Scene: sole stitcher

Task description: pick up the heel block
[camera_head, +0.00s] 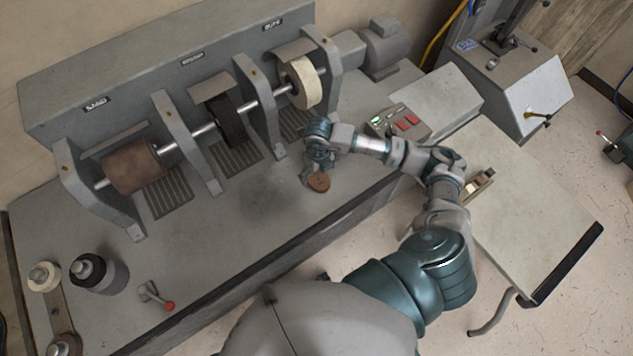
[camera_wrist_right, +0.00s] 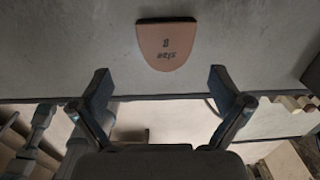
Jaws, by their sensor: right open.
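The heel block (camera_head: 318,183) is a small brown piece lying on the grey machine bench, right of the middle. In the right wrist view the heel block (camera_wrist_right: 167,45) is tan, rounded on one side and straight with a dark edge on the other, with dark marks on its face. My right gripper (camera_head: 311,168) is close beside it in the head view. In the right wrist view my right gripper (camera_wrist_right: 160,92) has its fingers spread wide with nothing between them; the block lies beyond the fingertips. My left gripper is not seen.
The grey bench (camera_head: 240,260) carries a shaft with a brown sanding drum (camera_head: 133,166), a black brush (camera_head: 226,120) and a pale buffing wheel (camera_head: 301,83). A control box with red buttons (camera_head: 405,122) is right of my gripper. A side table (camera_head: 535,215) stands at the right.

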